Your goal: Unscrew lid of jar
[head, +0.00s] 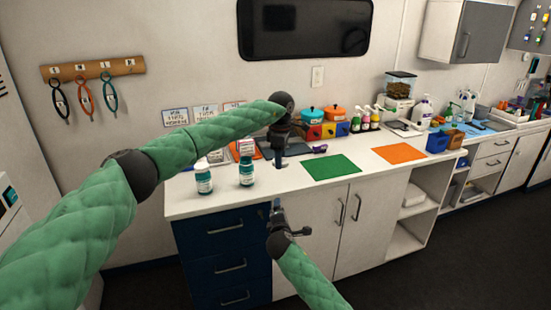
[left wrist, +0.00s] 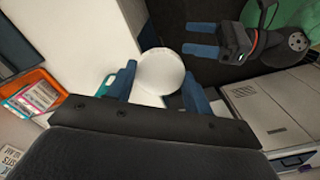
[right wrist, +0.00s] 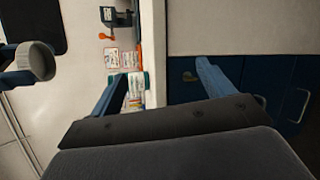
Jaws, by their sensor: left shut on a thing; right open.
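Two teal jars with white labels stand upright near the counter's front left. The left jar (head: 203,180) has a white top; the right jar (head: 246,172) shows no white lid. My left gripper (head: 281,163) points down at the counter's front edge, right of both jars. In the left wrist view its blue fingers are shut on a round white lid (left wrist: 160,72); the lid is hard to make out in the head view. My right gripper (head: 278,205) is open and empty, pointing up in front of the cabinet below the left one. It also shows in the left wrist view (left wrist: 215,48).
A green mat (head: 331,167) and an orange mat (head: 400,153) lie flat to the right on the white counter (head: 300,188). Coloured boxes and bottles line the wall behind. Navy drawers (head: 225,255) and cabinet doors (head: 335,230) are below the counter.

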